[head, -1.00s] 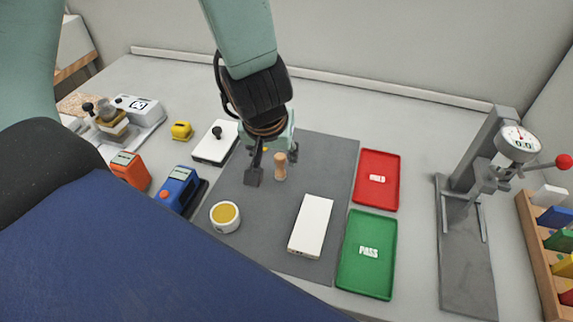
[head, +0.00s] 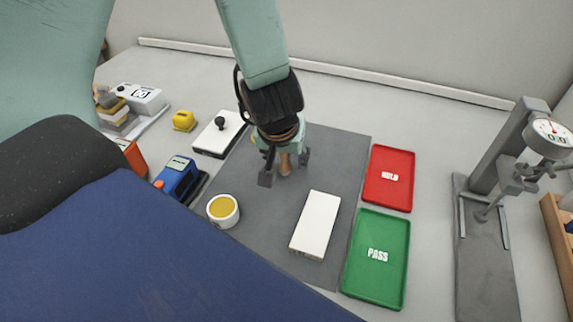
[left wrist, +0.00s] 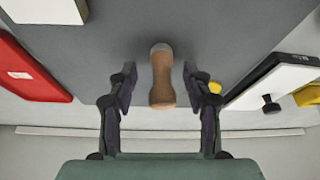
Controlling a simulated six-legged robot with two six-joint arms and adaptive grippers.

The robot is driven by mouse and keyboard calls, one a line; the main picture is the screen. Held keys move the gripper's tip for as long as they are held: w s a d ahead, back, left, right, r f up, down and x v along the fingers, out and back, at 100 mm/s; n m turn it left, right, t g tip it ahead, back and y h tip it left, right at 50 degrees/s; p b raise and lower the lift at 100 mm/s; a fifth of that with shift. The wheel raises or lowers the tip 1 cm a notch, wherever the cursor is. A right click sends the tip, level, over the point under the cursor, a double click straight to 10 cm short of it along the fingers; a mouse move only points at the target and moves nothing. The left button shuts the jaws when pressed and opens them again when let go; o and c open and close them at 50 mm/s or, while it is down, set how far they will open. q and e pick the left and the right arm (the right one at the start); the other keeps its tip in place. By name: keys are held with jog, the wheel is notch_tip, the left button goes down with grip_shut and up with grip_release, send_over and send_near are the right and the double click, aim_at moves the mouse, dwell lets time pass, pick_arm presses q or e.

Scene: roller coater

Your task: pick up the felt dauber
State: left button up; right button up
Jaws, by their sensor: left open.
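The felt dauber (head: 285,164) is a small tan wooden piece on the grey mat (head: 272,235), partly hidden behind my left gripper (head: 285,168) in the head view. In the left wrist view the dauber (left wrist: 162,76) shows a pale rounded end and a brown waisted body. My left gripper is open in the left wrist view (left wrist: 158,88), with one finger on each side of the dauber. Gaps show on both sides, and neither finger appears to touch it. My right gripper is not in view.
A white block (head: 316,225) and a cup with yellow contents (head: 223,211) are near the mat's front. Red (head: 389,178) and green (head: 376,258) trays lie right. A white box with a black knob (head: 219,134) and a blue device (head: 178,178) stand left. A gauge stand (head: 487,215) is far right.

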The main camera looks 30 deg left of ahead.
pick_arm(q)
jog(key=shift+a, duration=0.2)
jog(key=shift+c, duration=0.4)
jog(key=shift+d, duration=0.15)
jog(key=c, duration=0.6)
grip_shut()
jog(key=shift+r, duration=0.1)
